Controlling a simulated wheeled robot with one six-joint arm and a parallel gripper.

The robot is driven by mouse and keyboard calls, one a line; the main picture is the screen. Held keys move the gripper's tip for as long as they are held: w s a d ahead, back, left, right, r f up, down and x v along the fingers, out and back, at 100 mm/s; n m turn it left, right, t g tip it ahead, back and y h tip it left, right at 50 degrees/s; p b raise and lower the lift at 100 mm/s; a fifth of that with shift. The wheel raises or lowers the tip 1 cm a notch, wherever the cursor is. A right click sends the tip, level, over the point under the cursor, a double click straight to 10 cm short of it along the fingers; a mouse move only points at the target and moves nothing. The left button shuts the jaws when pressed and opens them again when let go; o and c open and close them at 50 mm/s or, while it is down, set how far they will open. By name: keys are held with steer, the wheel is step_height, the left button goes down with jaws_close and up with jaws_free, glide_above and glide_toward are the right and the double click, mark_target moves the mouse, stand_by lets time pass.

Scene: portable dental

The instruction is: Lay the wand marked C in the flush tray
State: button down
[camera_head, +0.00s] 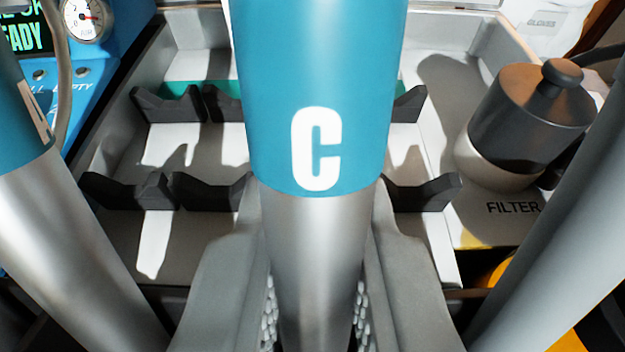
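The wand marked C (318,60) has a teal upper part with a white C and a silver shaft below. It stands large in the middle of the view. My gripper (317,310) has its two grey fingers on either side of the silver shaft, with the ridged pads against it. The wand's lower end is hidden. Behind it lies a pale tray (205,62) with dark notched cradles, which look empty where visible. I see no label naming it the flush tray. The wand hides the tray's middle.
Another teal and silver wand (70,235) stands close at left, its letter partly cut off. A grey shaft (560,215) slants close at right. A dark-topped canister (530,110) stands beside the word FILTER. A blue panel with a gauge (87,18) is at upper left.

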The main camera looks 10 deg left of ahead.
steer(key=shift+r, duration=0.1)
steer(key=shift+w+a+r, duration=0.1)
steer(key=shift+w+r, duration=0.35)
steer(key=shift+r, duration=0.65)
steer(key=shift+w+r, duration=0.45)
steer(key=shift+r, duration=0.7)
steer(key=shift+w+a+r, duration=0.1)
steer(key=shift+w+r, duration=0.35)
steer(key=shift+r, duration=0.65)
steer(key=shift+s, duration=0.1)
